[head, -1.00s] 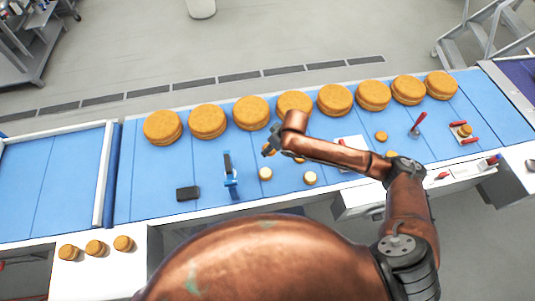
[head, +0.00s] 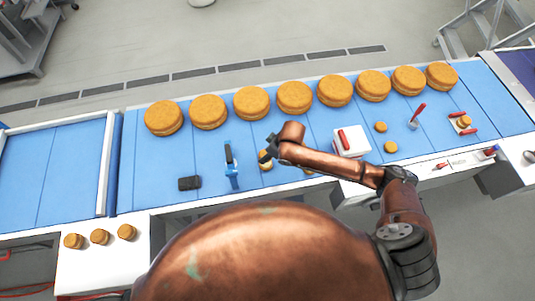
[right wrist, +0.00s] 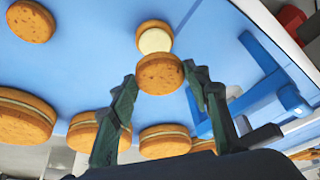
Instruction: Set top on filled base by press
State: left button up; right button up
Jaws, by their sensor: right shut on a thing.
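My right gripper (right wrist: 165,88) is shut on a plain round biscuit top (right wrist: 160,73), held between its fingertips. A filled base (right wrist: 154,38) with a pale cream face sits just beyond the top in the right wrist view; the top overlaps its edge in the picture, and I cannot tell whether they touch. In the head view the right gripper (head: 270,151) is close above this base (head: 266,167), right of the blue press stand (head: 231,168). A second small round (head: 308,171) is mostly hidden by my right arm. My left gripper is not in view.
Several large sandwich rounds (head: 252,102) line the belt's far side. A black block (head: 189,183) lies left of the stand. A white pad with a red handle (head: 344,140) and small biscuits (head: 390,147) are to the right. Several small rounds (head: 100,237) stand on the left white table.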

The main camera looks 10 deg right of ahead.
aim_at(268, 164)
jog(key=shift+f+b, duration=1.4)
jog(key=shift+b, duration=0.3)
jog(key=shift+f, duration=0.5)
jog(key=shift+p, duration=0.8)
jog(key=shift+f+b, duration=0.35)
jog(key=shift+f, duration=0.5)
jog(key=o, duration=0.8)
jog(key=shift+o, duration=0.4)
